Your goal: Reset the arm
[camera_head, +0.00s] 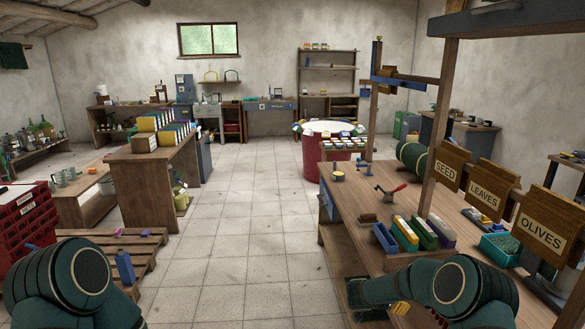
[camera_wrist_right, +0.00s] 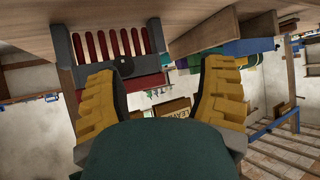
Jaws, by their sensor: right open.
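My right arm comes in at the lower right of the head view, in front of the wooden workbench. Its gripper (camera_head: 400,308) shows only in part there, as small yellow pieces low by the bench's front edge. In the right wrist view the two yellow fingers of my right gripper (camera_wrist_right: 160,75) stand wide apart with nothing between them. My left arm shows at the lower left of the head view, but its gripper is out of view.
A red slatted thing (camera_wrist_right: 115,45) lies beyond the fingers in the wrist view. A pallet (camera_head: 105,250) is at left. The tiled floor (camera_head: 245,230) between is clear.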

